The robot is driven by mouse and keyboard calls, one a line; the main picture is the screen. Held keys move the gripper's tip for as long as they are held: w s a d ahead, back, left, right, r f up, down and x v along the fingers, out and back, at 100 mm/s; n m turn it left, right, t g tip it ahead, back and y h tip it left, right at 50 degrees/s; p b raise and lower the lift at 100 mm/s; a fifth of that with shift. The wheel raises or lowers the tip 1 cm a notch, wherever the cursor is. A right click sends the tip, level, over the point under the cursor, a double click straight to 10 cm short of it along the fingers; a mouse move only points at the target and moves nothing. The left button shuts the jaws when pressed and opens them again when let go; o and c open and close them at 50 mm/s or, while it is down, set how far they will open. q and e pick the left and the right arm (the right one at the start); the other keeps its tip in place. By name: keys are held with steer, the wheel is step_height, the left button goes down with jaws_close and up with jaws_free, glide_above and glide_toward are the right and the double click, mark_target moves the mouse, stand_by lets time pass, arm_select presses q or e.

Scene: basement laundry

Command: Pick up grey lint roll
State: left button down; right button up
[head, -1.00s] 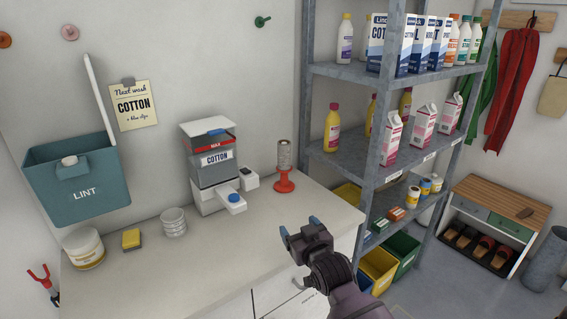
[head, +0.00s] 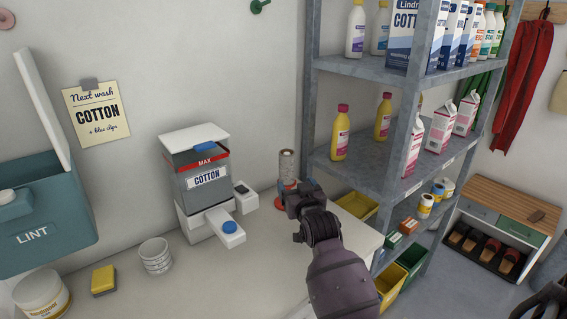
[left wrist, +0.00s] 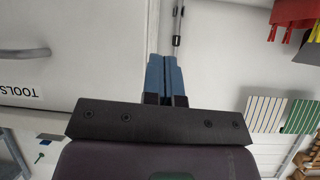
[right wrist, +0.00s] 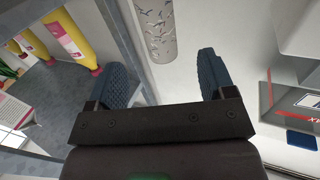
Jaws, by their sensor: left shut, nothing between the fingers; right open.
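The grey lint roll (head: 287,166) stands upright on a red-orange holder (head: 281,201) at the back of the counter, near the shelf. My right gripper (head: 299,190) is in front of it in the head view and hides part of the holder. In the right wrist view the speckled lint roll (right wrist: 155,28) lies ahead of the open right fingers (right wrist: 165,82), between their lines but beyond the tips. Nothing is between these fingers. My left gripper (left wrist: 165,75) shows only in the left wrist view, shut and empty, away from the counter.
A cotton dispenser (head: 203,178) stands left of the roll, with a ribbed cup (head: 155,256) and yellow sponge (head: 104,280) nearby. A grey metal shelf (head: 350,166) with bottles and cartons rises close on the right.

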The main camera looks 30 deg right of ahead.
mark_target(289, 172)
steer(key=x, duration=0.4)
steer(key=shift+b+x, duration=0.3)
steer(key=shift+x, duration=0.5)
steer(key=x, duration=0.3)
steer(key=shift+w+d+f, duration=0.15)
steer(key=shift+d+f, duration=0.05)
steer(key=shift+w+d+b, duration=0.2)
steer(key=shift+w+b, duration=0.1)
steer(key=shift+w, duration=0.3)
arm_select(q)
steer(key=shift+s+a+f, duration=0.1)
steer(key=shift+s+f, duration=0.25)
steer(key=shift+f, duration=0.3)
steer(key=shift+s, duration=0.1)
steer(key=shift+s+f, duration=0.2)
steer(key=shift+s, duration=0.1)
arm_select(e)
steer(key=c, duration=1)
